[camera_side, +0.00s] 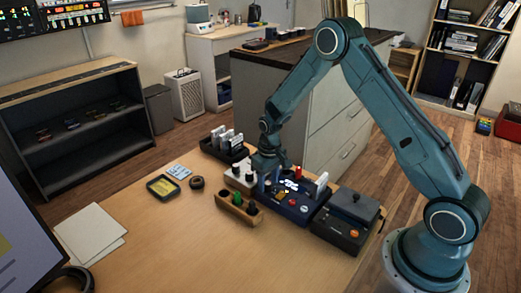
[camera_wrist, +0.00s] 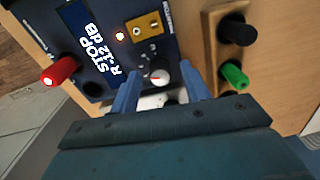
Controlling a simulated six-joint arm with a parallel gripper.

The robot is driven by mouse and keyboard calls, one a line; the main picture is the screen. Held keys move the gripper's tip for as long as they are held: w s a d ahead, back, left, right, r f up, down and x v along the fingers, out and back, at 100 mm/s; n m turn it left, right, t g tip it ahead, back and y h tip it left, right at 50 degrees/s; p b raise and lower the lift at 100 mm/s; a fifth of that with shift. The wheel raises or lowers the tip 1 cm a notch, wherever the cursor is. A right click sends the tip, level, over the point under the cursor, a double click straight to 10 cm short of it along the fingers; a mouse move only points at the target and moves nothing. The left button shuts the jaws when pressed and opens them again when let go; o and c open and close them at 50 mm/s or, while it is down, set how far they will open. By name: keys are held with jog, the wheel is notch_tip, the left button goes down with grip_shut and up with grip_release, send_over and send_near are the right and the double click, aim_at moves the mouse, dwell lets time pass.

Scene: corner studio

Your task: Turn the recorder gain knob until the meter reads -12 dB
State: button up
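The dark blue recorder (camera_side: 293,211) sits on the wooden table; in the wrist view its face (camera_wrist: 108,12) fills the upper left. Its screen (camera_wrist: 88,38) shows "STOP" and what looks like "R -12 dB".
A wooden holder (camera_side: 238,211) with green and black pegs stands close left of the recorder. A white box with dark knobs (camera_side: 239,180) stands behind it. A dark unit (camera_side: 345,222) is right of the recorder. The table's front left (camera_side: 185,245) is clear.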

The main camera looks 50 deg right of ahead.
aim_at(269, 182)
dwell(0.3)
notch_tip(269, 182, up, 14)
jog(key=shift+d, duration=0.15)
dwell(0.6)
jog(key=shift+f, duration=0.1)
jog(key=s+a+r+t, duration=0.1)
jog(key=s+a+r, duration=0.2)
jog(key=s+r, duration=0.35)
jog(key=s+a+r+t, duration=0.2)
jog(key=s+r, duration=0.3)
jog(key=r, duration=0.3)
jog(key=s+a+r+t, duration=0.1)
jog(key=s, duration=0.7)
jog(key=s+a+r+t, duration=0.1)
jog(key=s+a+r, duration=0.1)
jog(key=s, duration=0.7)
jog(key=shift+s+a+r+n+t, duration=0.15)
jog(key=shift+a+r+n+t, duration=0.15)
jog(key=shift+n, duration=0.1)
